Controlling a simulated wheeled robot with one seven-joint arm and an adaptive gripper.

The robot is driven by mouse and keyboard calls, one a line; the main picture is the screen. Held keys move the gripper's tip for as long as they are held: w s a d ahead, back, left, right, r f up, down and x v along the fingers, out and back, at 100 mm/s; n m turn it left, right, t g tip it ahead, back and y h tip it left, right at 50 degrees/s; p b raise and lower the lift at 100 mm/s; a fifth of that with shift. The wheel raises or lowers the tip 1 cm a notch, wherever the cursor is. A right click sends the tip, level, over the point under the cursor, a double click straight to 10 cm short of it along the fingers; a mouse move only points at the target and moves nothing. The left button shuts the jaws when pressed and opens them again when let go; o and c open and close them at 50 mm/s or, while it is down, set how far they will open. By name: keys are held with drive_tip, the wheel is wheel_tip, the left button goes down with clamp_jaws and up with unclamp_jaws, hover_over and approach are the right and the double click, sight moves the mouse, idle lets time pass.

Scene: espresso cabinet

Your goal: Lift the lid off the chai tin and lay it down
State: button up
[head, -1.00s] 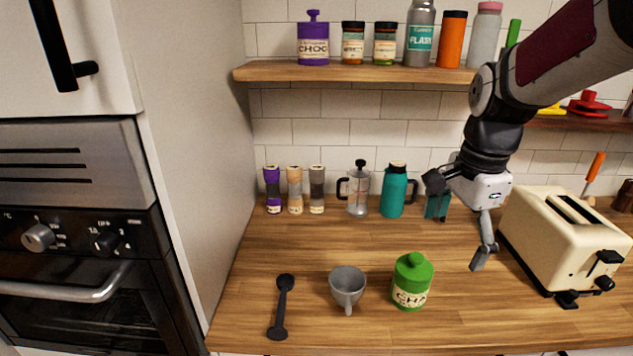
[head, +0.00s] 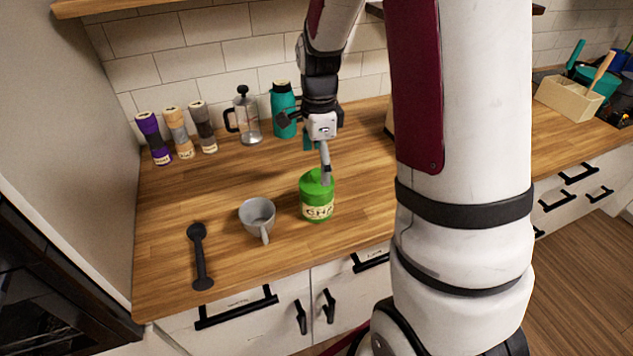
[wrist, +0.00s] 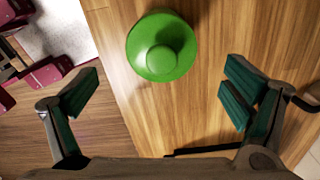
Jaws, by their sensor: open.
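The green chai tin (head: 317,208) stands upright on the wooden counter with its green knobbed lid (head: 317,183) on. In the wrist view the round lid (wrist: 161,47) and its central knob show from above, ahead of the fingers and between their lines. My gripper (head: 308,162) is open and empty, above and just behind the tin. One finger overlaps the lid's right part in the head view; I cannot tell whether it touches. The two fingers are spread wide in the wrist view (wrist: 160,98), with nothing between their tips.
A grey cup (head: 257,216) stands left of the tin, and a black spoon-like tool (head: 200,257) lies further left. A French press (head: 246,117), a teal flask (head: 283,110) and several shakers stand along the back wall. The counter's middle left is clear.

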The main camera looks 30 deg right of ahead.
sight(316, 172)
drive_tip(key=shift+w+a+f+p, duration=0.15)
drive_tip(key=shift+f+p, duration=0.15)
drive_tip(key=shift+f, duration=1.05)
drive_tip(key=shift+a+f+p, duration=0.1)
drive_tip(key=shift+f+p, duration=0.15)
drive_tip(key=shift+f, duration=1.05)
drive_tip(key=c, duration=1)
